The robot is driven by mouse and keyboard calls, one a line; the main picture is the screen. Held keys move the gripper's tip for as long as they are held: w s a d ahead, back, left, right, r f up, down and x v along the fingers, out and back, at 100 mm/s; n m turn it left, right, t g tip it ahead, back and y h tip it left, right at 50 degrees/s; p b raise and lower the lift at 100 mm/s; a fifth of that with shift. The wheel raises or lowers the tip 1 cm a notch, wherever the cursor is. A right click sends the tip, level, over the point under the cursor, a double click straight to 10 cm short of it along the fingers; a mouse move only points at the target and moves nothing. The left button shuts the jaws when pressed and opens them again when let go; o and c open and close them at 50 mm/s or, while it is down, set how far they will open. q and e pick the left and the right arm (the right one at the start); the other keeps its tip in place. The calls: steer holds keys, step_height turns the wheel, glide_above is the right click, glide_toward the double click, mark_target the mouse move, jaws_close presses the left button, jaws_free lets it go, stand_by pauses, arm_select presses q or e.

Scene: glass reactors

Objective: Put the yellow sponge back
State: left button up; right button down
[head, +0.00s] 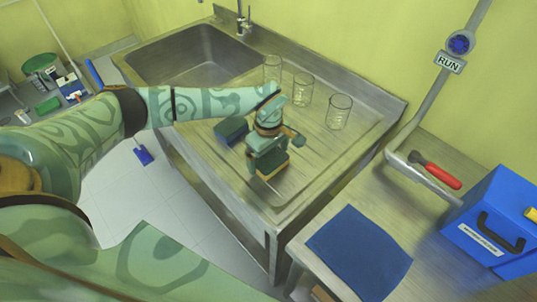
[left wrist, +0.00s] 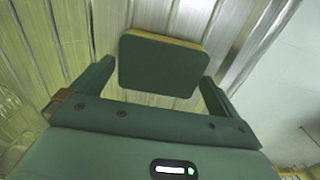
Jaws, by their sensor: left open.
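The yellow sponge (head: 272,172) has a dark green top layer and a yellow lower layer. It lies on the ribbed metal drainboard (head: 315,135) under my left gripper (head: 270,155). In the left wrist view the sponge (left wrist: 160,66) shows its green face and a thin yellow edge. It sits between the two fingers of my open left gripper (left wrist: 157,78), with a gap visible on each side. A second dark block (head: 231,130), blue-green, lies on the drainboard just left of my left gripper. My right gripper is not in view.
Several clear glass beakers (head: 338,112) stand on the drainboard behind the gripper. A sink basin (head: 190,58) is at the back left. On the right-hand bench are a blue cloth (head: 358,252), a red-handled tool (head: 436,172) and a blue case (head: 495,225).

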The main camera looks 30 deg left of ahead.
mark_target(269, 158)
arm_select(q)
step_height(269, 158, up, 12)
steer(key=p, duration=0.1)
steer(key=shift+f, duration=0.15)
stand_by(0.4)
